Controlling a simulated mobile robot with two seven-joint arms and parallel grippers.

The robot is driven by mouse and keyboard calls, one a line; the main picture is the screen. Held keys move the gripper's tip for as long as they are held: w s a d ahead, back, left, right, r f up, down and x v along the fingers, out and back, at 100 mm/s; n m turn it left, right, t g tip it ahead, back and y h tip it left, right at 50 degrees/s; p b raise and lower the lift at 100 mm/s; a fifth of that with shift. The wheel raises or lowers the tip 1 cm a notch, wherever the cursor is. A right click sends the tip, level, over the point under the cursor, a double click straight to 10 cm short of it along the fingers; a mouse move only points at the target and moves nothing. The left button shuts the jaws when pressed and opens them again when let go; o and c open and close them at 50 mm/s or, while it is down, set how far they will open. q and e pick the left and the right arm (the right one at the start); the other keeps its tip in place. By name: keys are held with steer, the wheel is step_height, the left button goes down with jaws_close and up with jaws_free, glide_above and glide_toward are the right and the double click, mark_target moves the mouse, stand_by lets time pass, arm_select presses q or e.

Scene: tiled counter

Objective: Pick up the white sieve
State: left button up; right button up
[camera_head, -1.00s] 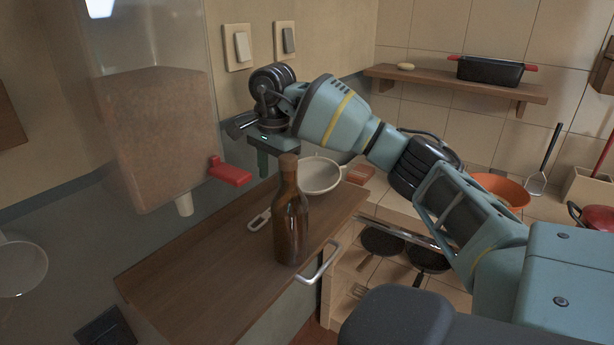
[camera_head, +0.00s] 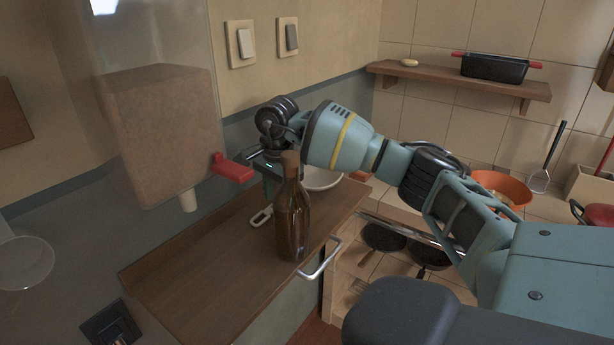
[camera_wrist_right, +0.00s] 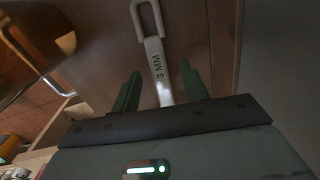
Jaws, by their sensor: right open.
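The white sieve (camera_head: 324,180) lies on the wooden counter by the wall. Its bowl is partly hidden behind my right arm and a brown bottle. Its looped handle (camera_head: 262,217) points toward the front left. In the right wrist view the handle (camera_wrist_right: 156,60) with dark lettering runs down between the two green fingers. My right gripper (camera_wrist_right: 160,82) is open, with one finger on each side of the handle. In the head view my right gripper (camera_head: 268,182) is above the handle, partly hidden by the bottle. My left gripper is not in view.
The brown corked bottle (camera_head: 292,215) stands upright close in front of my right gripper. A clear dispenser (camera_head: 160,130) with a red tap (camera_head: 232,168) hangs to the left. The wooden counter (camera_head: 205,262) is clear at its front left. A metal bar handle (camera_head: 322,264) sticks out at its edge.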

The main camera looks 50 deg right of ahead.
steer(key=shift+f, duration=0.5)
jaws_close()
